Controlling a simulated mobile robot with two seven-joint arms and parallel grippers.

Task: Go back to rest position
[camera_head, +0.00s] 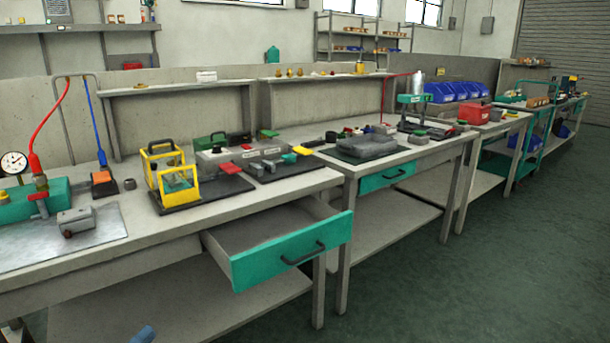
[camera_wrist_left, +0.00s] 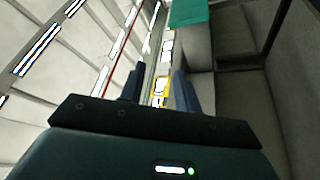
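My left gripper (camera_wrist_left: 158,82) shows in the left wrist view with its two dark blue fingers apart and nothing held between them. In the head view only a small blue tip of the left gripper (camera_head: 142,335) shows at the bottom edge, low in front of the near workbench (camera_head: 150,228) and clear of its top. My right gripper is in neither view.
A drawer (camera_head: 290,250) with a teal front stands pulled out, empty as far as I see. A yellow frame fixture (camera_head: 165,170), a grey box (camera_head: 76,220) and a pressure gauge (camera_head: 14,163) stand on the bench. Green floor (camera_head: 480,270) at the right is free.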

